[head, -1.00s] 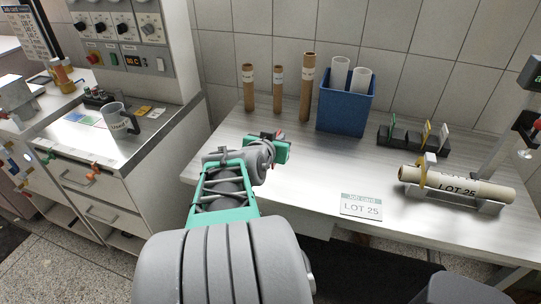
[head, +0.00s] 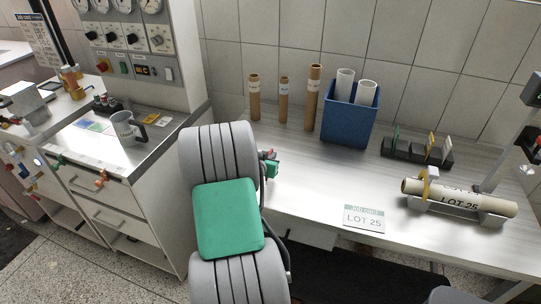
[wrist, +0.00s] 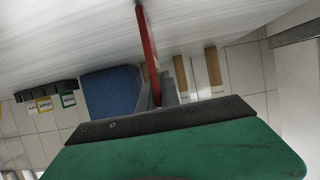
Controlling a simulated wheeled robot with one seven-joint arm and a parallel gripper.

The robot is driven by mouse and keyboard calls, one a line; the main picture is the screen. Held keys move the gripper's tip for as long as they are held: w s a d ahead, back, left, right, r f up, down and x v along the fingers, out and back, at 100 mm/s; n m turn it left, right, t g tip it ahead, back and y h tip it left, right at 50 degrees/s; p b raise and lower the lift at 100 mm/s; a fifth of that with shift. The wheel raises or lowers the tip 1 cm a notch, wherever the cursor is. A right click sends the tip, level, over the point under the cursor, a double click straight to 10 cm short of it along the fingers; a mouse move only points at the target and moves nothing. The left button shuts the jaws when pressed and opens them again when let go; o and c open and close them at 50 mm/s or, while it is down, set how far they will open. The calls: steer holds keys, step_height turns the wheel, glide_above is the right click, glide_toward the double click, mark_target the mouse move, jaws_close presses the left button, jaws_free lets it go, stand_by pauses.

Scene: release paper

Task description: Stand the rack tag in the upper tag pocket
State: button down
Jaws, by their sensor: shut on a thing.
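My gripper (wrist: 163,92) is shut on a thin red piece, which I take to be the rack tag (wrist: 147,42), seen nearly edge-on in the wrist view. In the head view my arm hides most of the gripper; a bit of the red tag (head: 268,153) shows at the bench's left part. A black tag rack (head: 400,150) stands at the back right of the bench, holding green, yellow and white tags upright. It also shows in the wrist view (wrist: 62,87), upside down. The gripper is well left of this rack. I cannot tell which pocket is the upper one.
A blue bin (head: 347,125) with white rolls and several brown tubes (head: 313,100) stand along the back wall. A job card (head: 364,218) lies near the bench's front edge. A LOT 25 roll (head: 460,197) rests in a cradle at right. The bench middle is clear.

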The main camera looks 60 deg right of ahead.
steer(key=shift+f, duration=0.1)
steer(key=shift+f, duration=0.15)
steer(key=c, duration=1.6)
jaws_free()
steer(key=shift+o, duration=0.2)
